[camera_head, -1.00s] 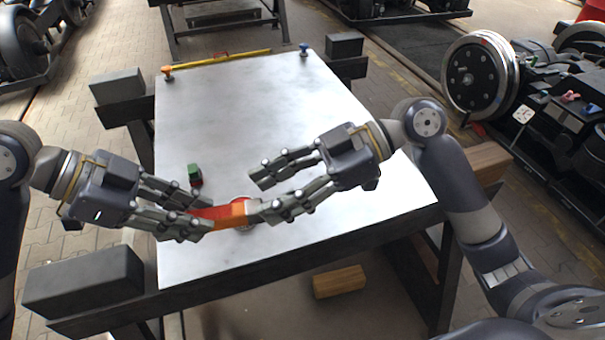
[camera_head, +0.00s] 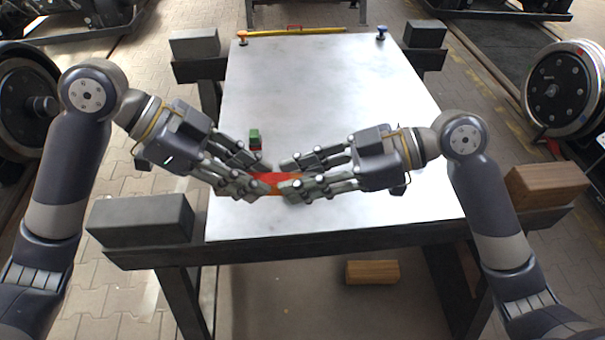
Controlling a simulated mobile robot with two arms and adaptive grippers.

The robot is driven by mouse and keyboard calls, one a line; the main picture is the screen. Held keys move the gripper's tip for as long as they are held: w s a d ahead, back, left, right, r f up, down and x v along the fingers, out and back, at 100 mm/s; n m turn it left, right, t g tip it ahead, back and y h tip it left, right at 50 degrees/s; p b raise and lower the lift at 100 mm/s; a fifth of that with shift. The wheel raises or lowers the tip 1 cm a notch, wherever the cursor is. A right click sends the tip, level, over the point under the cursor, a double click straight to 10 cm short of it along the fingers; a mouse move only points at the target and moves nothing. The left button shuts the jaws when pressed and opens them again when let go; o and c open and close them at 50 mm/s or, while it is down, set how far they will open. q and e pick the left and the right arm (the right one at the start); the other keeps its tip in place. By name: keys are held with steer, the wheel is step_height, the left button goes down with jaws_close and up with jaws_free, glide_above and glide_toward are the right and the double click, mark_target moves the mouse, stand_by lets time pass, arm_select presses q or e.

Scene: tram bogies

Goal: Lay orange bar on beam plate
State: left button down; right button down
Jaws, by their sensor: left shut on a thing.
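The orange bar (camera_head: 268,189), with red showing next to it (camera_head: 275,178), is low over the near middle of the large pale plate (camera_head: 330,90). My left gripper (camera_head: 259,178) comes in from the left and is shut on the bar. My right gripper (camera_head: 287,178) faces it from the right. Its fingers are apart and its fingertips overlap the bar's right part in view. The fingers hide most of the bar, and I cannot tell whether it touches the plate.
A small green and red block (camera_head: 254,139) stands on the plate behind my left gripper. Dark beams (camera_head: 140,218) flank the plate. A wooden block (camera_head: 372,271) lies below.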

arm_select(q)
steer(key=c, duration=1.2)
jaws_free()
steer(key=shift+c, duration=0.2)
